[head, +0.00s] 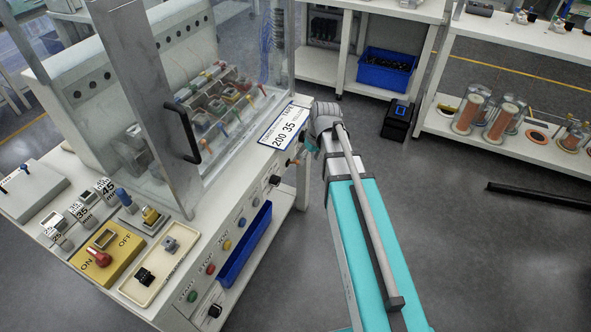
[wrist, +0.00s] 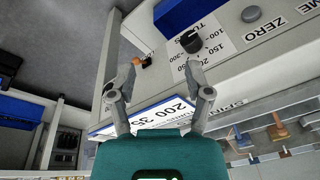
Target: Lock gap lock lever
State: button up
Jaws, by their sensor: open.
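A small lever with an orange tip and a black base (wrist: 138,62) sits on the machine's front panel in the wrist view; no label naming it is readable. My gripper (wrist: 162,68) is open, with its fingers spread in front of the panel. The left fingertip is close to the orange lever; whether they touch cannot be told. The right fingertip is beside a black knob (wrist: 190,42). Nothing is seen between the fingers. In the head view, my gripper (head: 309,150) is at the panel's far right end, partly hidden by my wrist, and an orange tip (head: 291,162) shows beside it.
A sign reading 200 and 35 (head: 285,125) lies on the machine top near my gripper. A clear guard with a black handle (head: 184,132) stands left of it. A blue tray (head: 245,245) is below the panel. Open floor (head: 480,255) lies right of my arm.

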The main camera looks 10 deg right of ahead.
aim_at(297, 161)
jog(key=w+d+f+n+b, duration=0.1)
jog(key=w+f+b, duration=0.1)
jog(key=w, duration=0.4)
jog(key=w+d+f+n+t+y+b, duration=0.1)
jog(key=w+d+f+n+b, duration=0.1)
jog(key=w, duration=0.4)
jog(key=shift+w+f+n+t+b, duration=0.3)
jog(key=shift+f+b, duration=0.15)
jog(key=shift+f, duration=0.15)
jog(key=shift+f, duration=0.2)
jog(key=b+x, duration=0.8)
jog(key=x, duration=0.1)
jog(key=b+x, duration=0.4)
jog(key=shift+w+a+f+b, duration=0.1)
jog(key=shift+a+f+b, duration=0.05)
jog(key=shift+a+b, duration=0.2)
